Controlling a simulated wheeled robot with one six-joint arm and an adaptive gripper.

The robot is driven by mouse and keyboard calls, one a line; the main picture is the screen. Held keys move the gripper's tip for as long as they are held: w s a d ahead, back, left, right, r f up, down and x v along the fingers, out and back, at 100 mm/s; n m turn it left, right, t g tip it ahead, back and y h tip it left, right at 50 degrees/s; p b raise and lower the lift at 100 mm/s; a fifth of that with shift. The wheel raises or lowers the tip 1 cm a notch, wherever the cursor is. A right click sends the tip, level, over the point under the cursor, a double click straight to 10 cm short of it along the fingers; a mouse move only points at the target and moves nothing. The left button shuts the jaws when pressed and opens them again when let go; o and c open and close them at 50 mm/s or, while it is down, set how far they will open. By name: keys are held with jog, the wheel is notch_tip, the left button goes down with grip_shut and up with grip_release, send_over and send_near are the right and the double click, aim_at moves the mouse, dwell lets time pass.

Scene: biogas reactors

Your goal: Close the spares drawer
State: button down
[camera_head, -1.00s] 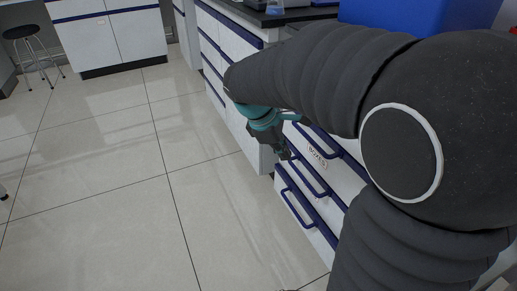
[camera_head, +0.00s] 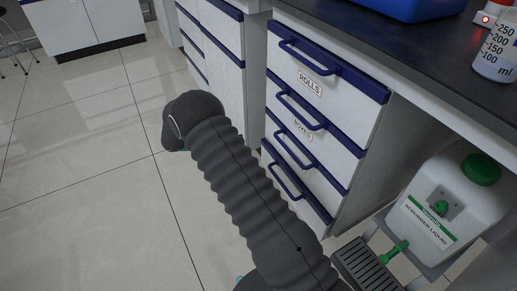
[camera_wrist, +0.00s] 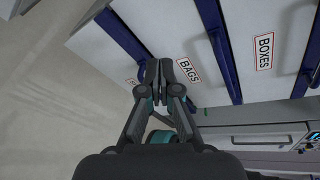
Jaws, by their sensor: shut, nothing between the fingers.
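The bottom drawer (camera_head: 308,207) of the white, blue-trimmed stack sits low under the bench in the head view. Its label is out of sight there. In the wrist view, a partly hidden label beginning with "S" (camera_wrist: 131,82) shows on the front beside the BAGS drawer (camera_wrist: 198,88); I take this for the spares drawer. All the fronts look nearly flush, and I cannot tell how far the bottom one stands out. My gripper (camera_wrist: 165,72) is shut and empty, its tips in front of the fronts between these two labels. Contact is unclear. My arm hides it in the head view.
The ROLLS drawer (camera_head: 335,92) and BOXES drawer (camera_head: 325,138) are above, with protruding blue handles. A scrubber liquid container (camera_head: 455,205) with green cap stands at the right on a stand. A dark benchtop (camera_head: 400,45) overhangs. Open tiled floor (camera_head: 80,200) lies left.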

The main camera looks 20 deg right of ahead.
jog(key=w+a+f+n+t+h, duration=0.25)
jog(key=f+n, duration=0.45)
jog(key=f, duration=0.5)
jog(key=p, duration=0.1)
send_near(264, 146)
jog(key=shift+t, duration=0.35)
jog(key=d, duration=0.7)
jog(key=shift+w+d, duration=0.1)
jog(key=shift+w, duration=0.25)
jog(key=shift+w+d+f+b, duration=0.1)
jog(key=shift+d+b, duration=0.25)
jog(key=shift+d, duration=0.15)
jog(key=shift+w+d+f+b, duration=0.1)
jog(key=shift+d+b, duration=0.2)
jog(key=shift+d, duration=0.2)
jog(key=shift+d+r, duration=0.25)
